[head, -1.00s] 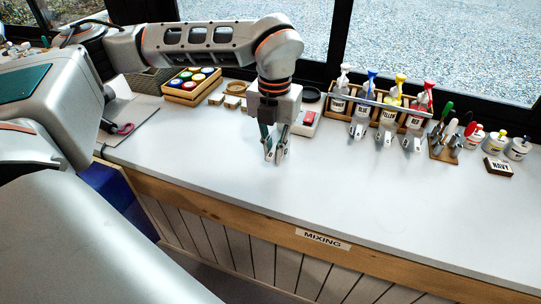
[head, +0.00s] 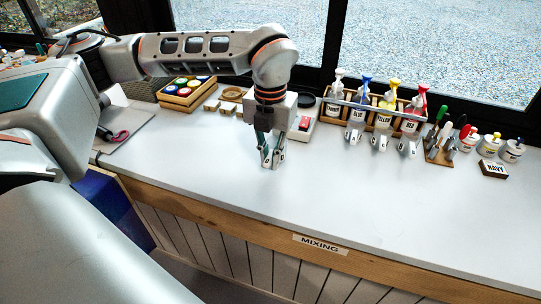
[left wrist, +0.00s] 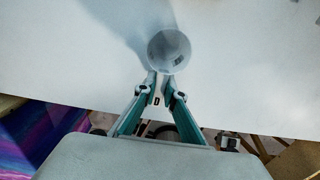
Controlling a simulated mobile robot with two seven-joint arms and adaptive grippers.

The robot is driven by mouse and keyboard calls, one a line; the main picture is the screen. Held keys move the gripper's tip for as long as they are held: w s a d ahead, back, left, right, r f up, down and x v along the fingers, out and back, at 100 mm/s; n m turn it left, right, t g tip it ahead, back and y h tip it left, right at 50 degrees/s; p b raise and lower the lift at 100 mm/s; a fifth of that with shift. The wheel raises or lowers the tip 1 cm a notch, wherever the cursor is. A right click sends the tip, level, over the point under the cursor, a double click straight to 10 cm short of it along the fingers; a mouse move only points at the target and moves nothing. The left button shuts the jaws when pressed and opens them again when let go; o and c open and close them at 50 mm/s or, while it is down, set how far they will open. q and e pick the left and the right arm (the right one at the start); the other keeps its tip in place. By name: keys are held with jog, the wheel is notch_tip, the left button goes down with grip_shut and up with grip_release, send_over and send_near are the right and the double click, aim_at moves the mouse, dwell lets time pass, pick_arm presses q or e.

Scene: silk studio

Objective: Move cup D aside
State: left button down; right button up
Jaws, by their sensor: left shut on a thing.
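Cup D (left wrist: 169,48) shows in the left wrist view as a round, pale, see-through cup just beyond my fingertips. A small tag with the letter D (left wrist: 155,101) shows between the fingers. My left gripper (left wrist: 162,88) is shut on the cup, with one teal-and-grey finger on each side at its near edge. In the head view my left gripper (head: 271,157) points down at the white worktop (head: 350,205). The cup cannot be made out clearly there. My right gripper is in neither view.
A rack of labelled pump bottles (head: 382,108), a tool holder (head: 438,152) and a NAVY block (head: 493,171) stand to the right. The front middle worktop is clear.

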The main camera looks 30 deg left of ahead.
pick_arm(q)
jog(key=shift+f, duration=0.3)
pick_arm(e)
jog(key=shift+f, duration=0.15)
pick_arm(q)
jog(key=c, duration=2)
grip_release()
jog(key=shift+c, duration=0.2)
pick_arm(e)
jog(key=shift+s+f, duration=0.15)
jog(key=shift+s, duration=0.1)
pick_arm(q)
jog(key=shift+r, duration=0.1)
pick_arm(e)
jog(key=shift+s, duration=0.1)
pick_arm(q)
notch_tip(320, 180, up, 12)
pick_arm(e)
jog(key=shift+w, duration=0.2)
